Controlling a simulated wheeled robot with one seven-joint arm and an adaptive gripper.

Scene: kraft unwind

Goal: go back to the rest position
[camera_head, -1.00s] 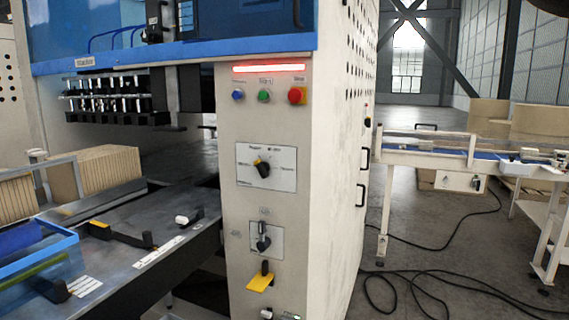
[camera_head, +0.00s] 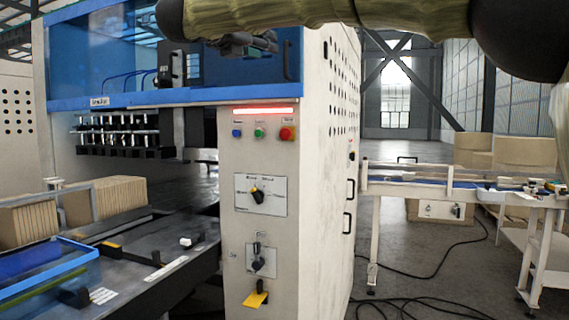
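My arm enters from the upper right and stretches across the top of the picture in front of the machine. My gripper (camera_head: 243,44) shows small and dark below the arm's left end, in front of the blue tinted window (camera_head: 120,50). Its fingers are too dark and small to tell whether they are open or shut. I see nothing clearly held in it. The machine's front panel (camera_head: 262,210) carries blue, green and red buttons, a rotary selector (camera_head: 257,195) and a yellow-tagged switch (camera_head: 256,298).
Stacks of brown cardboard (camera_head: 120,197) lie on the machine's bed at the left. A blue-topped conveyor (camera_head: 440,187) stands at the right with large brown rolls (camera_head: 525,153) behind it. Black cables (camera_head: 425,310) lie on the floor. Open floor shows between machine and conveyor.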

